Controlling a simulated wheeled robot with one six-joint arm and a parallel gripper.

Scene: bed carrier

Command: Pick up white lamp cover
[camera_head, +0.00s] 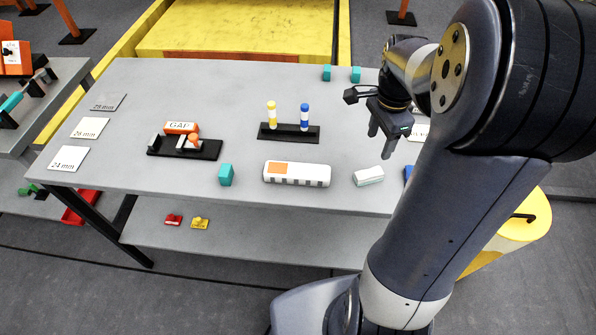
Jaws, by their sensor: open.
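A small white block-like piece (368,176) lies near the front edge of the grey table, right of centre. To its left lies a longer white piece (313,175) with an orange patch and a row of dark marks along its front. I cannot tell for sure which of the two is the white lamp cover. My gripper (382,142) is open and points down. It appears above the table, behind the small white piece in the picture, and nothing shows between its fingers. My arm hides the right part of the table.
The table (235,100) holds a black stand (289,138) with yellow-and-white and blue-and-white pegs. A black fixture (184,150) carries an orange GAP block (181,127). A teal block (226,174) stands near the front edge. The rear middle of the table is clear.

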